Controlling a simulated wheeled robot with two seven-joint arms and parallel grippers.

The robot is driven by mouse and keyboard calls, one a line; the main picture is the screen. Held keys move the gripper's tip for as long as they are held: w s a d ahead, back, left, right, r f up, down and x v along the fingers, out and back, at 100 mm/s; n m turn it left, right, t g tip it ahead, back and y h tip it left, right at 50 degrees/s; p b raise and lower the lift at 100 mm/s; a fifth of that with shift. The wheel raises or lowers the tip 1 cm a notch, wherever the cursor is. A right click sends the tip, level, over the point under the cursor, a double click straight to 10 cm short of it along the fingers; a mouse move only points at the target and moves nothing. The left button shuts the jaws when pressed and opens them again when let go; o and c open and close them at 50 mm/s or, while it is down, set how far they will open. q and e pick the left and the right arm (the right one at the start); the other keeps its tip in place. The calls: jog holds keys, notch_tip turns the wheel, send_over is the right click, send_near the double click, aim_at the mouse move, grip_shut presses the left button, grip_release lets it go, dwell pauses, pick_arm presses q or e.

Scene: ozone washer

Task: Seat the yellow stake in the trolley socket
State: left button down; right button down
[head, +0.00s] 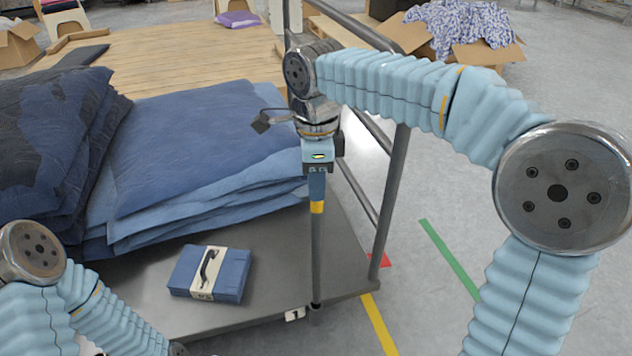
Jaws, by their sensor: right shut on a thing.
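The stake (317,250) is a grey upright bar with a yellow band near its top. My right gripper (317,172) is shut on its upper end and holds it close to vertical. Its lower end meets a small dark fitting, apparently the socket (315,306), at the front edge of the grey trolley (262,298), beside a white label marked 1. I cannot tell whether the tip is inside the socket or just above it. My left arm shows at the lower left, but its gripper is out of the picture.
Stacks of blue denim (205,150) and a folded denim bundle with a paper band (210,273) lie on the trolley. A grey rail post (392,200) stands right of the stake. A wooden deck (165,55) lies behind.

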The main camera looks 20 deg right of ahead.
jog(key=shift+f+b, duration=0.3)
jog(key=shift+f, duration=0.25)
jog(key=c, duration=0.9)
grip_release()
jog(key=shift+r, duration=0.1)
